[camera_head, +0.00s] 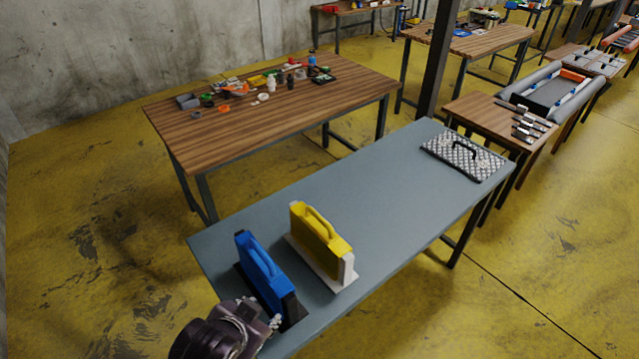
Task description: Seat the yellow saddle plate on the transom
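The yellow saddle plate (320,233), with a raised handle on top, stands upright on a pale board or base (318,264) near the front of the grey table. A blue piece of similar shape (262,272) stands to its left on a black base (291,306). I cannot tell for certain which part is the transom. My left gripper (272,322) is at the bottom left, close to the blue piece's near side and apart from the yellow plate. Its fingertips are small and partly hidden, so its opening is unclear. My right gripper is out of view.
The grey table (385,215) is clear between the yellow plate and a checkered plate with a black handle (463,157) at its far end. A wooden table (190,140) behind holds clutter. An inflatable boat (550,92) and a dark post (437,60) stand right.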

